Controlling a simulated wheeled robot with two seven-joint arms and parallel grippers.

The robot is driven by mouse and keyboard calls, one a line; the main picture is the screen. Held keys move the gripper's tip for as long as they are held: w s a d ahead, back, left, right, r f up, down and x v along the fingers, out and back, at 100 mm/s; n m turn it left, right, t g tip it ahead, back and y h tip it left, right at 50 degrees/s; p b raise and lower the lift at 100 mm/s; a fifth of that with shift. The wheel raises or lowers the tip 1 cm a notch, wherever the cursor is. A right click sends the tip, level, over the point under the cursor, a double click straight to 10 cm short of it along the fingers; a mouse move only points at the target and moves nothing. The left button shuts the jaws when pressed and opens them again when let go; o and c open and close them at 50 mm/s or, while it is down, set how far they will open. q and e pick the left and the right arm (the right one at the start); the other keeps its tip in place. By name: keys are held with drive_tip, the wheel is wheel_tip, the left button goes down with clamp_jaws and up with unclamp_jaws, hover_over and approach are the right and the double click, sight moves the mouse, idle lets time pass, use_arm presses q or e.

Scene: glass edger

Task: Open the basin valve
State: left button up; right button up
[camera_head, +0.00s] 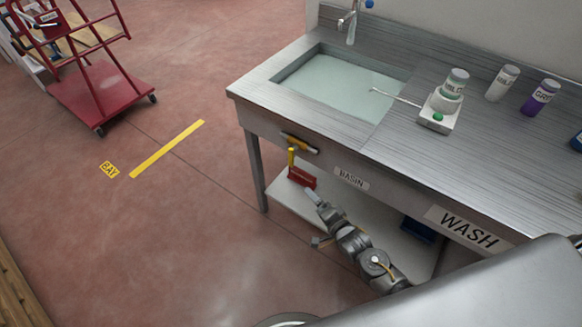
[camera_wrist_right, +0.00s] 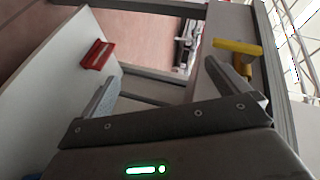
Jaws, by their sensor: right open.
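The basin valve (camera_head: 300,143) is on the front face of the wash bench, below the basin (camera_head: 335,85). It has a yellow lever and a brass-coloured body. In the right wrist view the yellow valve handle (camera_wrist_right: 238,47) stands out from the bench front, up and right, beyond the right fingertip. My right gripper (camera_head: 314,197) is below and slightly right of the valve, apart from it. In the wrist view its jaws (camera_wrist_right: 164,70) are open with nothing between them. My left gripper is in neither view.
A red object (camera_head: 302,177) lies on the bench's lower shelf (camera_head: 282,189). The bench edge overhangs the gripper. A scale (camera_head: 440,112) with a jar and several bottles stand on top. A red cart (camera_head: 100,90) is far left; the floor between is clear.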

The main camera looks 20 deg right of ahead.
sight(293, 160)
drive_tip(key=w+a+r+m+t+y+b, duration=0.1)
drive_tip(key=w+a+r+m+t+y, duration=0.15)
drive_tip(key=r, duration=0.75)
drive_tip(key=shift+m+h, duration=0.25)
drive_tip(key=shift+h, duration=0.2)
drive_tip(key=x, duration=0.9)
drive_tip(key=shift+w+r, duration=0.25)
drive_tip(key=shift+w, duration=0.2)
drive_tip(key=shift+w+a+p, duration=0.1)
drive_tip(key=shift+w+p, duration=0.2)
drive_tip(key=shift+w, duration=0.15)
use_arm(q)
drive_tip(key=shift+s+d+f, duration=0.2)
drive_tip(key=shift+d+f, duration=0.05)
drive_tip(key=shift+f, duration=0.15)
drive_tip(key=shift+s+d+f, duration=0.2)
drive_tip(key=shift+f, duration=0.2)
